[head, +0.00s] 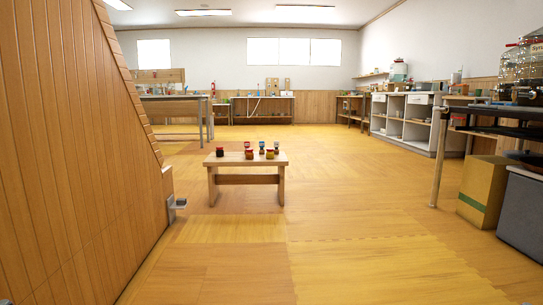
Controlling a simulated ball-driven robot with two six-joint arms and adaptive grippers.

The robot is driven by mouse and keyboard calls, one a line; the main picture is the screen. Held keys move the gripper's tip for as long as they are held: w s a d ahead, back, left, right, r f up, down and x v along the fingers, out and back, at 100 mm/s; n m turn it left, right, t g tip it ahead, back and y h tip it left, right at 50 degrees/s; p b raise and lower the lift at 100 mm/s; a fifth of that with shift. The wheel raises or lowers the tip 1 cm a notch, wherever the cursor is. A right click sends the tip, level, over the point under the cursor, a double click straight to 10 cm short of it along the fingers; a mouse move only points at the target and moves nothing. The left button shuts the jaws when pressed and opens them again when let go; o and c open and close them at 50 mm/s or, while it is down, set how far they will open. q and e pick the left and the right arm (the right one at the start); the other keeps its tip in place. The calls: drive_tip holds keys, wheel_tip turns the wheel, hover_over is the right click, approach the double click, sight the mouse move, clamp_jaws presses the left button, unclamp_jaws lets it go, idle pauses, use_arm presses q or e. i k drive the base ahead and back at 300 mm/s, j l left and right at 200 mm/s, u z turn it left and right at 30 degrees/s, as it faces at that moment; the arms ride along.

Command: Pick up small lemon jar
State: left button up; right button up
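Several small jars stand on a low wooden bench (228,160) in the middle of the floor, some way ahead of me. A small jar with a yellowish body (270,154) stands toward the right of the group. It may be the lemon jar, but it is too small to tell for sure.
Open wooden floor (240,230) lies between me and the bench. A slatted wooden partition (70,150) closes off the left. A cardboard box (482,190), a grey bin (522,212) and a dark-topped table (490,115) stand at the right. Counters line the far walls.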

sight(270, 154)
drive_tip(key=i, duration=3.1)
drive_tip(key=i+l+u, duration=0.2)
drive_tip(key=i, duration=0.3)
drive_tip(key=i+l+u, duration=0.2)
drive_tip(key=i, duration=0.3)
drive_tip(key=i+l+u, duration=0.2)
drive_tip(key=i, duration=0.3)
